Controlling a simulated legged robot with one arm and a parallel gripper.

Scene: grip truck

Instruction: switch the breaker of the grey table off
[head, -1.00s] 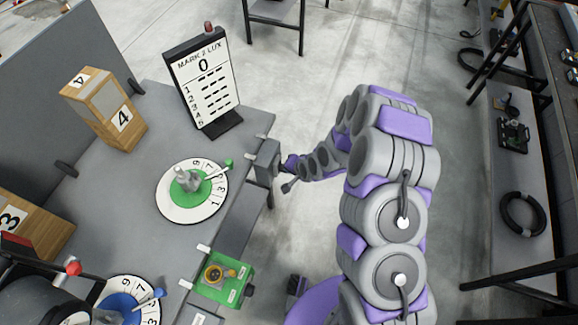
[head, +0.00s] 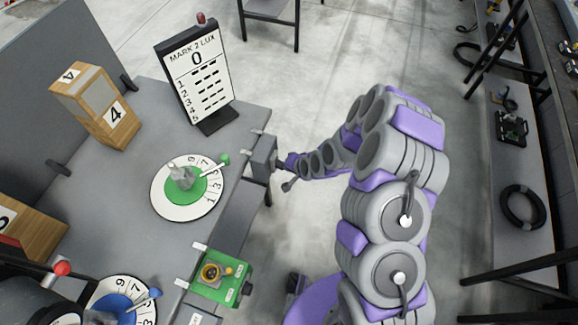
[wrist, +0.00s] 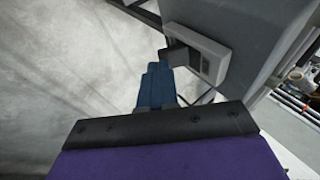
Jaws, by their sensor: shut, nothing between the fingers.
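The grey table (head: 128,190) fills the left of the head view. A grey breaker box (head: 263,157) is fixed at its right edge. In the wrist view the side of this box (wrist: 245,35) carries a pale plate (wrist: 212,66) with a dark switch lever (wrist: 181,54) sticking out to the left. My gripper (head: 283,165) is at the right side of the box. In the wrist view its blue fingers (wrist: 157,76) are together and empty, with their tips right beside the lever. I cannot tell whether they touch it. The lever's on or off position is not clear.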

